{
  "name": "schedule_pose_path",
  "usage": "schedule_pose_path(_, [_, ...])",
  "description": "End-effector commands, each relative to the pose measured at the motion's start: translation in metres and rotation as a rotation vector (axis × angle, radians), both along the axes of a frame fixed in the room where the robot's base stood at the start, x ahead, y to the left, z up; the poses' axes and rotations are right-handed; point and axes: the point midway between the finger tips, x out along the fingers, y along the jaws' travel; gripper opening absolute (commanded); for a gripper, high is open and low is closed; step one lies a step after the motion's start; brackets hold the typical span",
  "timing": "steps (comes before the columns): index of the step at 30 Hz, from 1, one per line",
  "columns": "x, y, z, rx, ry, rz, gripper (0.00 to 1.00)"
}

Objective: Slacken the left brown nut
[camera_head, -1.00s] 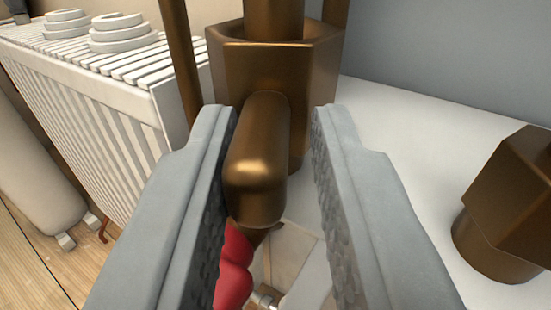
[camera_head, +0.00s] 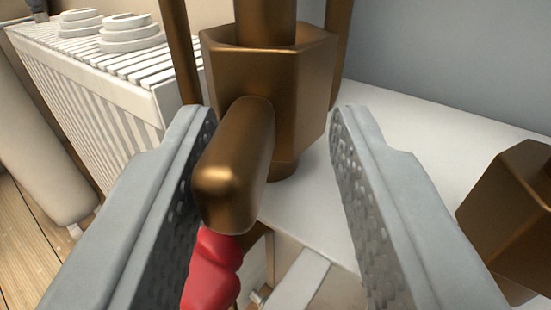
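A brown hexagonal nut (camera_head: 300,85) with a rounded lever (camera_head: 238,165) sticking out toward me stands on a brown pipe in the upper middle. My gripper (camera_head: 273,125) is open, with one grey textured finger on each side of the lever. The lever lies close to the left finger, and I cannot tell whether they touch. A wide gap separates it from the right finger. A second brown hexagonal nut (camera_head: 515,210) is at the right edge, partly cut off.
A red object (camera_head: 213,265) is below the lever, partly hidden by the left finger. A white slatted radiator (camera_head: 90,80) with white stacked discs (camera_head: 130,30) on top is at the left. A white surface (camera_head: 420,140) lies behind the nuts.

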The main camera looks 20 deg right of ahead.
Motion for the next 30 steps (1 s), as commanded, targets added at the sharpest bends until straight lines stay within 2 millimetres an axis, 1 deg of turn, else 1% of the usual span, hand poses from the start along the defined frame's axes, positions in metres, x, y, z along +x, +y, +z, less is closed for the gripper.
schedule_pose_path(1, [0.003,0.0,0.004,-0.003,-0.007,0.001,0.35])
schedule_pose_path(9, [0.001,0.001,0.002,-0.002,-0.003,0.001,0.35])
schedule_pose_path(14, [-0.008,0.003,0.001,-0.002,-0.002,0.001,0.35])
schedule_pose_path(17, [-0.022,0.007,0.001,0.0,-0.001,0.001,0.35])
schedule_pose_path(30, [-0.106,0.032,0.001,-0.001,-0.002,0.001,0.35])
